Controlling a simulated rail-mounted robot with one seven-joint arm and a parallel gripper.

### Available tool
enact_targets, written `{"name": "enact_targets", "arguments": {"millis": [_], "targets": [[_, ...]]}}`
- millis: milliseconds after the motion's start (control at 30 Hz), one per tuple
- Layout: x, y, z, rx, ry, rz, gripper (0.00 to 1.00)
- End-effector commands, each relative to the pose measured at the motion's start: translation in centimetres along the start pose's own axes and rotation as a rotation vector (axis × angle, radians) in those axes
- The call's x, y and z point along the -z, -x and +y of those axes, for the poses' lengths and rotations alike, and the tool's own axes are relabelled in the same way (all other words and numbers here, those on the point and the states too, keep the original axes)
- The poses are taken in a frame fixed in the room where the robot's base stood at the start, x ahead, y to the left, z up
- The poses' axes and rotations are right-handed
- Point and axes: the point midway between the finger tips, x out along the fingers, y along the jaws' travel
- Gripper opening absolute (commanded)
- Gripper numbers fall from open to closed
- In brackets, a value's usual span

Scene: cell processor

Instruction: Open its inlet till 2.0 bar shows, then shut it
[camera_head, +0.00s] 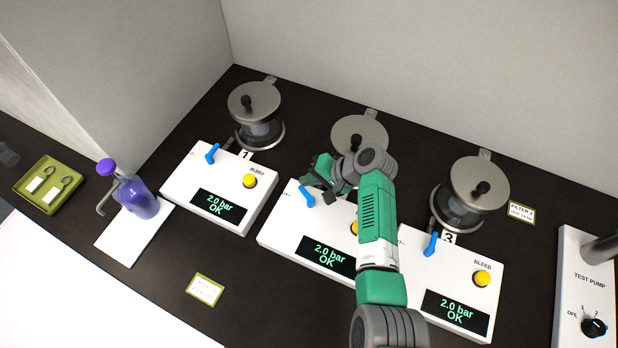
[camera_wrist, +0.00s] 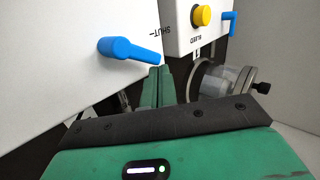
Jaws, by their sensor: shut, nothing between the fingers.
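Three white control boxes stand in a row, each with a blue lever, a yellow BLEED button and a display. The middle box (camera_head: 283,232) has its blue lever (camera_head: 306,195) beside my gripper (camera_head: 328,193). Its display (camera_head: 328,256) reads 2.0 bar OK. In the wrist view the nearest blue lever (camera_wrist: 130,50) lies just left of my shut, empty fingers (camera_wrist: 160,72), its end near a SHUT mark (camera_wrist: 160,31). I cannot tell whether they touch. The left display (camera_head: 218,206) and right display (camera_head: 456,314) also read 2.0 bar OK. My arm partly hides the middle yellow button (camera_head: 354,228).
Lidded filter vessels stand behind the boxes: left (camera_head: 254,103), middle (camera_head: 358,131) and right (camera_head: 478,183). A purple bottle (camera_head: 136,197) and a green tray (camera_head: 48,186) are at left. A TEST PUMP box (camera_head: 585,280) stands at right. Dark bench shows in front of the boxes.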

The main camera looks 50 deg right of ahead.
Motion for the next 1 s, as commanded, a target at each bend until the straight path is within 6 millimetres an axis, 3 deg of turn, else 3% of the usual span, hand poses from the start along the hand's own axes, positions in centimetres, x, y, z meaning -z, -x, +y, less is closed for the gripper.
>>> {"name": "enact_targets", "arguments": {"millis": [667,767,1000], "targets": [[-1.3,0.7,0.6,0.000,0.000,0.000,0.00],[-1.2,1.6,0.5,0.000,0.000,0.000,0.00],[-1.2,6.1,0.5,0.000,0.000,0.002,0.00]]}}
